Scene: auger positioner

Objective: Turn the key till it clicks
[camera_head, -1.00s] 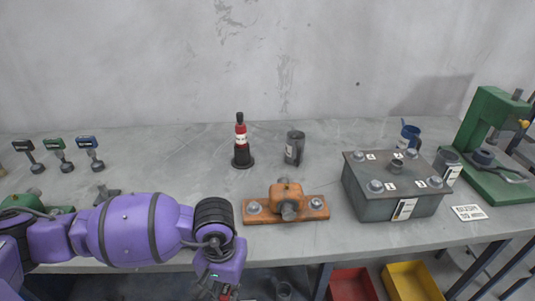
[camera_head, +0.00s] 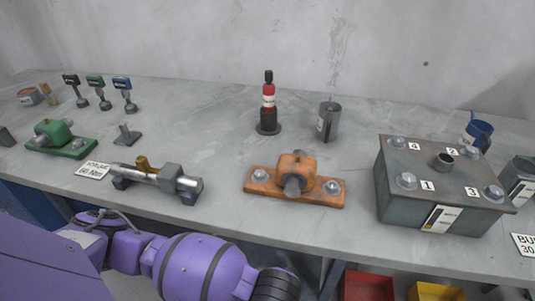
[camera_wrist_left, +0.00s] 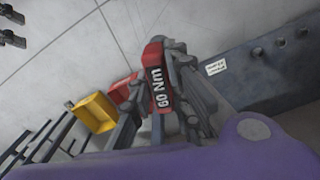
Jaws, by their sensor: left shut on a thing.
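My left gripper (camera_wrist_left: 178,92) is shut on a red key marked "60 Nm" (camera_wrist_left: 156,78) in the left wrist view. The key's working end is hidden, and I cannot see it touching a bolt. In the head view only my purple left arm shows along the bottom edge; its gripper is out of frame. My right gripper is not in view.
A grey box with numbered bolts (camera_head: 405,215) stands at right. A green block (camera_head: 75,148) and black, green and blue keys (camera_head: 122,84) stand at left. A red-and-black bottle (camera_head: 268,105) and a grey cup (camera_head: 328,120) stand behind the orange block. Red and yellow bins (camera_head: 435,291) are below.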

